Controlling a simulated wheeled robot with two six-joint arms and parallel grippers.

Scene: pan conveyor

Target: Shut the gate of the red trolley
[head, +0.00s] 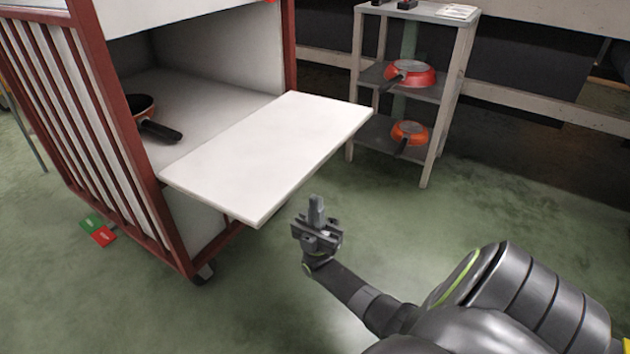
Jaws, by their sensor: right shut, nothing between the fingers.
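The red trolley (135,165) stands at the left, with red bars on its side and white panels inside. Its gate (265,150) is a white panel that is folded down and sticks out roughly level toward the right. My right gripper (316,205) is shut and empty. In the picture it is just below and right of the gate's near right corner, apart from it as far as I can see. My left gripper is not in view.
A pan (142,104) with a dark handle lies inside the trolley. A grey shelf rack (447,100) at the back holds a red pan (412,74) and an orange pan (409,134). Green and red cards (103,236) lie on the floor at left. The floor around my right gripper is clear.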

